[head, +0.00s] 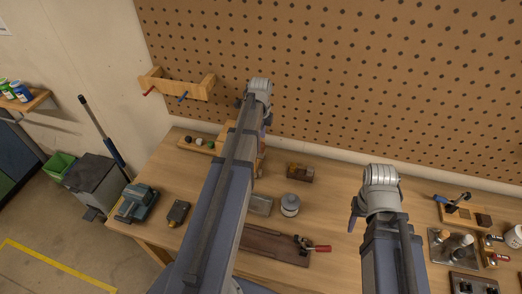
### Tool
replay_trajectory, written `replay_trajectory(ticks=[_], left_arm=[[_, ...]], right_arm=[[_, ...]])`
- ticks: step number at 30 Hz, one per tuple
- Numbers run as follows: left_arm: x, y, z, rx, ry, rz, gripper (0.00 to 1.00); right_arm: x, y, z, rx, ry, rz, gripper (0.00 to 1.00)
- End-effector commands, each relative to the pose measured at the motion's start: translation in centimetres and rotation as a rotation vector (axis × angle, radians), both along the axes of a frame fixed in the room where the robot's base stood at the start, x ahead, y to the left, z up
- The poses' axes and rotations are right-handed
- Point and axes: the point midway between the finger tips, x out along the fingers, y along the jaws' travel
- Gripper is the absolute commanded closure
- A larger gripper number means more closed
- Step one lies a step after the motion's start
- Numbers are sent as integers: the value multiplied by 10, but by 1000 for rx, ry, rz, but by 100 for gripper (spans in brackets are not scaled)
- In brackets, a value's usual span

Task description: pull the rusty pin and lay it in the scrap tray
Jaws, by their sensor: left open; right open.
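I cannot make out the rusty pin for certain. A small brown block with a yellowish part (300,173) stands on the bench and could hold it, but it is too small to tell. A shallow grey metal piece (261,205), partly behind my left arm, may be the scrap tray. My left gripper (254,112) is open and empty, high in front of the pegboard, mostly hidden by its own wrist. My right gripper (370,212) is open over the right half of the bench; one dark finger shows left of the wrist. Both are apart from the block.
A round grey canister (290,205) stands near the block. A dark brown board (268,243) with a red-handled clamp (319,248) lies in front. Several tools and fixtures (458,247) crowd the right end. The wooden bench (335,200) is bare between canister and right arm.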

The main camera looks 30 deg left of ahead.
Motion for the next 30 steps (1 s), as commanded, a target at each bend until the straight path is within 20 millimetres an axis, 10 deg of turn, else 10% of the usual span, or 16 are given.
replay_trajectory(ticks=[26, 30], left_arm=[[2, -1, -51, 0, 0, 1, 28], [2, -1, -51, 0, 0, 0, 42]], right_arm=[[0, 0, -50, -2, 0, 8, 50], [0, 0, -50, -2, 0, 8, 50]])
